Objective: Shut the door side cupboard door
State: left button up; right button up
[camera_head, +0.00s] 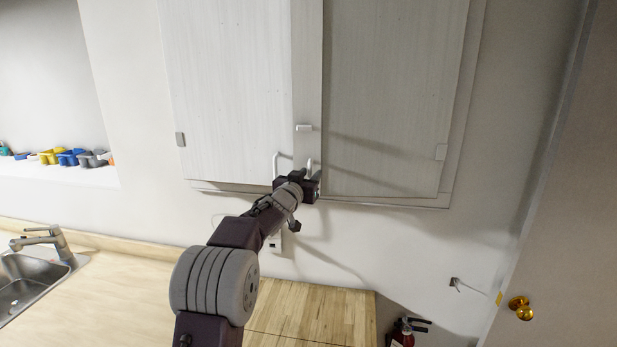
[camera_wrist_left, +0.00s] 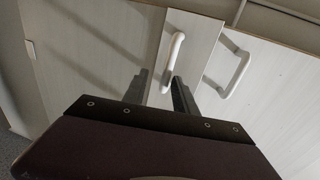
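A pale wall cupboard hangs ahead with two doors. The right, door side door (camera_head: 390,100) looks flat or nearly flat against the cupboard; I cannot tell whether a small gap remains. Its white handle (camera_head: 310,166) is at the lower middle and shows in the left wrist view (camera_wrist_left: 174,58). The left door (camera_head: 228,90) has its own handle (camera_head: 283,157), also in the wrist view (camera_wrist_left: 237,72). My left gripper (camera_head: 312,183) is at the handles' lower ends. Its fingers (camera_wrist_left: 161,82) are apart, the right handle's end appearing between them; contact is unclear. My right gripper is out of view.
A wooden counter (camera_head: 120,290) with a sink (camera_head: 30,285) runs below. A fire extinguisher (camera_head: 403,332) stands at the lower right. A room door with a brass knob (camera_head: 521,308) is at the far right. Small coloured items sit on a ledge (camera_head: 60,173).

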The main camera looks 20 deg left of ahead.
pick_arm(q)
jog(key=s+b, duration=0.3)
jog(key=s, duration=0.5)
jog(key=shift+s+f, duration=0.15)
jog(key=shift+s, duration=0.2)
